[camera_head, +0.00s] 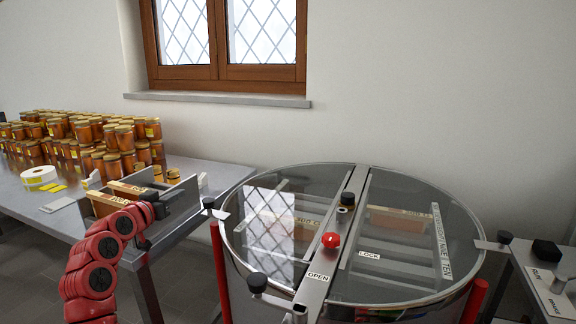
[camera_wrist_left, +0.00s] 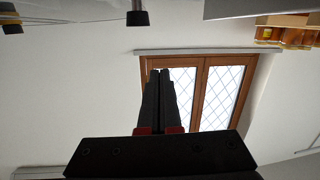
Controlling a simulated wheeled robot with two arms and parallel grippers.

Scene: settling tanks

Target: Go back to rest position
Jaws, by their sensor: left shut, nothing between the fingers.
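My left arm comes in from the lower left in the head view, red and jointed. Its dark gripper (camera_head: 158,209) is in front of the grey table, left of the round tank, partly hidden by the arm. In the left wrist view the two black fingers (camera_wrist_left: 158,76) lie together, shut with nothing between them, against the wall and window. My right gripper is in neither view.
A glass-lidded round tank (camera_head: 400,285) with a red knob (camera_head: 331,240) stands at centre right. The table (camera_head: 215,178) at left carries many honey jars (camera_head: 85,135), a label roll (camera_head: 39,175) and a box of wooden frames (camera_head: 128,190). A labelled bench (camera_head: 535,275) stands at the right.

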